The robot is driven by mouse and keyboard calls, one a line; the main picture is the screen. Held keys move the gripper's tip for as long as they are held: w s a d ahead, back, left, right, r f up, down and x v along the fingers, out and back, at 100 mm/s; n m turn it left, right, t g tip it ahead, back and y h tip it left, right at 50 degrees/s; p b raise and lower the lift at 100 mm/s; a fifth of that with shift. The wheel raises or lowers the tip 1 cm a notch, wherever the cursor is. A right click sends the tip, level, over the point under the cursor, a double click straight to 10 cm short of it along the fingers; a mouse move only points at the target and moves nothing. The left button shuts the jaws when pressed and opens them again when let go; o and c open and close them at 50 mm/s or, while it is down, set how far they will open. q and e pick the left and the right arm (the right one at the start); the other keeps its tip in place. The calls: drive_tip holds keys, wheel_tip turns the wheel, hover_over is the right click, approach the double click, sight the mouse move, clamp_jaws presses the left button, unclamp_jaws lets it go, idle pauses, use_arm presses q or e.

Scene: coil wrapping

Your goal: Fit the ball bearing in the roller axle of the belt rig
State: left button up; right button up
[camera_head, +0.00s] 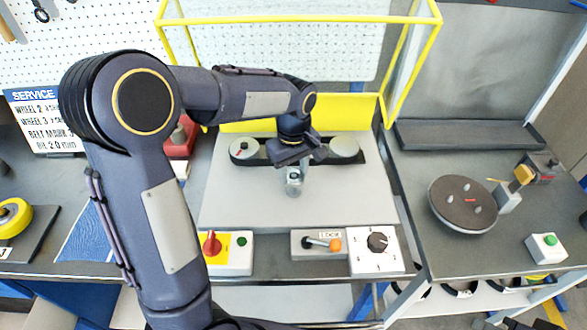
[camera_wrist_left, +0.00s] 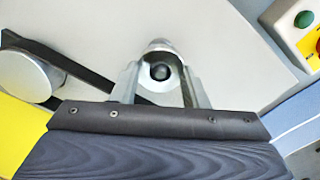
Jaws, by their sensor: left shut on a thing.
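The belt rig's pale plate (camera_head: 300,208) carries a dark belt (camera_head: 268,158) between a left roller (camera_head: 244,148) and a right roller (camera_head: 343,148). My left gripper (camera_head: 294,170) is over the front run of the belt, between the rollers. In the left wrist view its two fingers (camera_wrist_left: 159,84) are shut on a small silver ring with a dark centre, which looks like the ball bearing (camera_wrist_left: 160,72). A silver rounded piece (camera_wrist_left: 159,47), perhaps the roller axle, shows just past the fingertips. I cannot tell whether the bearing touches it. My right gripper is not in view.
A yellow guard frame (camera_head: 300,20) stands behind the rig. A round dark disc (camera_head: 463,204) lies on the right bench.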

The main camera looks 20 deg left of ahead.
use_arm(q)
drive_tip(key=shift+f, duration=0.25)
drive_tip(key=shift+f+b, duration=0.85)
drive_tip(key=shift+b, duration=0.05)
drive_tip(key=shift+f+b, duration=0.7)
drive_tip(key=shift+f, duration=0.3)
drive_tip(key=shift+r, duration=0.15)
drive_tip(key=shift+r+p, duration=1.5)
drive_tip(key=shift+p, duration=0.05)
drive_tip(key=shift+s+r, duration=0.1)
drive_tip(key=shift+r, duration=0.05)
drive_tip(key=shift+a+r+p, duration=0.1)
drive_tip(key=shift+r+p, duration=0.15)
drive_tip(key=shift+p, duration=0.1)
